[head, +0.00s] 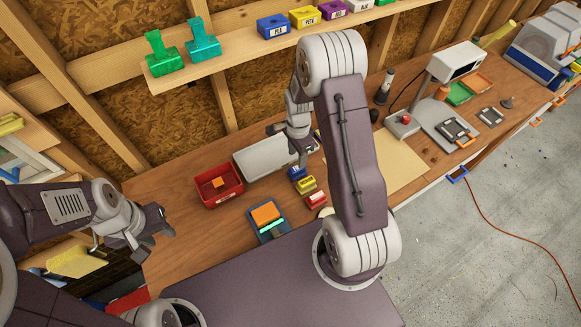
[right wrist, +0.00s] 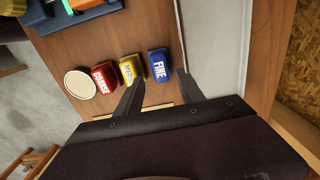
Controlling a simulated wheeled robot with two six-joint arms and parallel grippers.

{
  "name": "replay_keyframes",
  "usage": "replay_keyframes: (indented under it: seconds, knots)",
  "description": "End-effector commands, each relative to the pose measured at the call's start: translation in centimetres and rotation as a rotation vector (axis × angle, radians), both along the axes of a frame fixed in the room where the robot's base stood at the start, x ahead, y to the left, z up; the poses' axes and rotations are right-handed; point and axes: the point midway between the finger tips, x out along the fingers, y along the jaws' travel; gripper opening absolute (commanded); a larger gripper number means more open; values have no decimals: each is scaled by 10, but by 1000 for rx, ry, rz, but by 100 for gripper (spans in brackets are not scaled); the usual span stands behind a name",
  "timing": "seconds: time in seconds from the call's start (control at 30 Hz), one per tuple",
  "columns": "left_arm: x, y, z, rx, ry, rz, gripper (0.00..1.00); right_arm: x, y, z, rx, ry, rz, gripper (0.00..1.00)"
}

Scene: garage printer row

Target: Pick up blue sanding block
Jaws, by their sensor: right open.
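The blue sanding block (right wrist: 159,63), labelled FINE, lies on the wooden bench in the right wrist view, just beyond the tips of my right gripper (right wrist: 158,84). The gripper is open and empty, its fingers apart on either side of the block's near end. In the head view the blue block (head: 297,173) is at the far end of a short row. My right gripper (head: 287,143) hangs above and behind it there, partly hidden by its own arm. My left gripper (head: 166,221) is open and empty near the bench's left end.
A yellow block (right wrist: 131,69), a red COARSE block (right wrist: 104,77) and a pale round disc (right wrist: 80,83) line up beside the blue one. A long grey-white case (head: 262,157) borders it. A red bin (head: 221,198) and blue-orange item (head: 268,235) stand left.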

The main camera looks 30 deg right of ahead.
Motion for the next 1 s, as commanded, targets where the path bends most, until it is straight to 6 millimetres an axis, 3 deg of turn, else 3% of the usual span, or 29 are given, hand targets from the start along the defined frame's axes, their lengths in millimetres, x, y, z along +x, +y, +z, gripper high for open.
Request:
replay_keyframes:
  seconds: [0.1, 0.3, 0.53, 0.8, 1.0]
  knots:
    - [0, 0, 2, 0, 1, 0, 36, -1, 0, -5, 1, 2, 0, 45]
    - [0, 0, 13, 0, 0, 0, 36, -1, 0, -33, 1, 2, 1, 45]
    - [0, 0, 20, 0, 0, 0, 36, -1, -1, -45, 1, 2, 1, 45]
    - [0, 0, 36, 0, 0, 0, 36, -1, -2, -86, 0, 0, 1, 45]
    - [0, 0, 35, 0, 0, 0, 36, 0, -2, -91, 0, -3, 2, 45]
